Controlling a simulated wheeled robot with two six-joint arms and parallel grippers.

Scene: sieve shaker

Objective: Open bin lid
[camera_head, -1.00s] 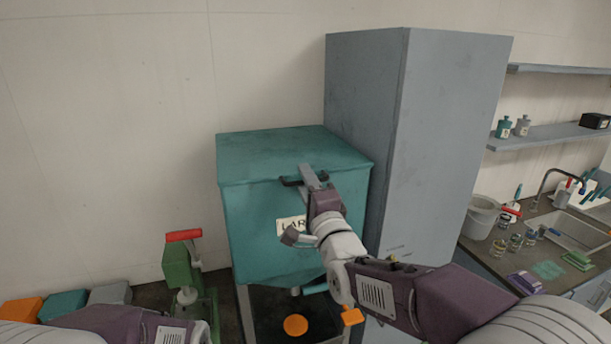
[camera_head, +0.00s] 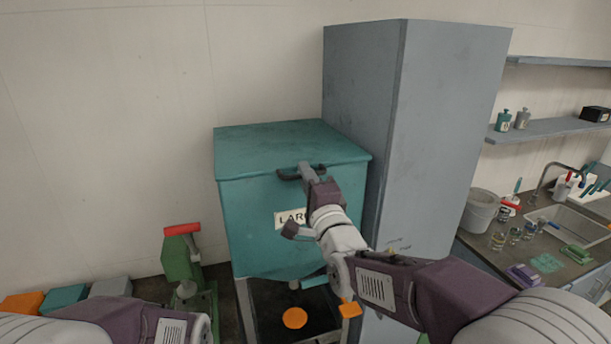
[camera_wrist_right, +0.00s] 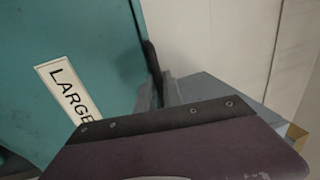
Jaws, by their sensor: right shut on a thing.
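The teal bin (camera_head: 255,230) stands against the wall with a white "LARGE" label on its front, also seen in the right wrist view (camera_wrist_right: 90,40). Its flat teal lid (camera_head: 270,145) lies down on top. A dark handle (camera_head: 287,176) is at the lid's front edge. My right gripper (camera_head: 305,170) is shut on this handle; in the right wrist view its fingers (camera_wrist_right: 160,90) meet the dark handle beside the bin front. The fingertips are partly hidden. My left arm shows at the lower left, but its gripper is out of view.
A tall grey cabinet (camera_head: 440,130) stands close to the bin's right side. A green device with a red handle (camera_head: 182,230) is at the left. A counter with a sink (camera_head: 575,225) is at the far right. An orange disc (camera_head: 295,318) lies below the bin.

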